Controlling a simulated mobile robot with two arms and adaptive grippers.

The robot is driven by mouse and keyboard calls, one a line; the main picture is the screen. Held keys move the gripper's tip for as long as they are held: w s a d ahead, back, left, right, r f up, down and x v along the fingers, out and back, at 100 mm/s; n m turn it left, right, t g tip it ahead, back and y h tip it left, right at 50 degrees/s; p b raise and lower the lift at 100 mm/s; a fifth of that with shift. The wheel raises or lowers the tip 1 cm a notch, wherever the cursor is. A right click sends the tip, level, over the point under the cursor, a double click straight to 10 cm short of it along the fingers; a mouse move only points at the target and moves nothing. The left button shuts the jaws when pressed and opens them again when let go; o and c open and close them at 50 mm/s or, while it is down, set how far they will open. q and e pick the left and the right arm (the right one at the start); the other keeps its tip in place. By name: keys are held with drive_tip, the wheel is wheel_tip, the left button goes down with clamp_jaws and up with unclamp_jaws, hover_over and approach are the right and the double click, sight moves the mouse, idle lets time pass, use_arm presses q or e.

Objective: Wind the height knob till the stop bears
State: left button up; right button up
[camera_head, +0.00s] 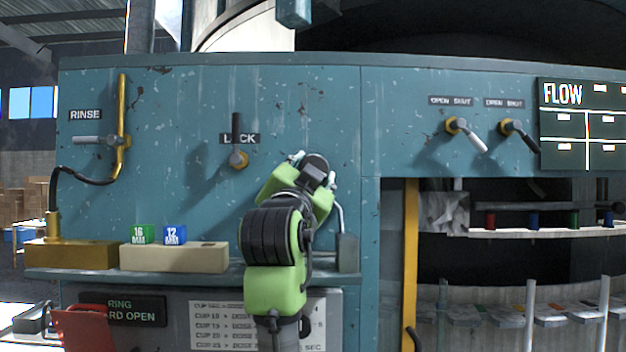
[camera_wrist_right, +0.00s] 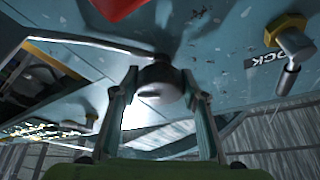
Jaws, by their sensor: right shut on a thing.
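My right gripper (camera_head: 314,168) is at the teal machine panel (camera_head: 300,110), right of and below the LOCK lever (camera_head: 238,155). In the right wrist view the two fingers of this gripper (camera_wrist_right: 162,88) are closed on the sides of a dark rounded knob (camera_wrist_right: 158,76). I take it for the height knob; no label on it can be read. In the head view my own gripper and arm mostly cover that spot. The stop cannot be made out, nor whether anything bears on it. My left gripper is not in view.
A RINSE lever (camera_head: 92,140) with a brass pipe is at the left. Below, a ledge carries a pale block (camera_head: 172,258) with green 16 MM and blue 12 MM cubes. Two OPEN/SHUT levers (camera_head: 465,133) and a FLOW board (camera_head: 583,125) are at the right, above shelves.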

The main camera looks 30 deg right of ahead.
drive_tip(key=shift+m+g, duration=0.3)
drive_tip(key=shift+m, duration=0.5)
drive_tip(key=o, duration=1.1)
drive_tip(key=shift+o, duration=0.2)
drive_tip(key=v, duration=1.2)
drive_tip(key=shift+w, duration=0.1)
drive_tip(key=shift+c, duration=0.2)
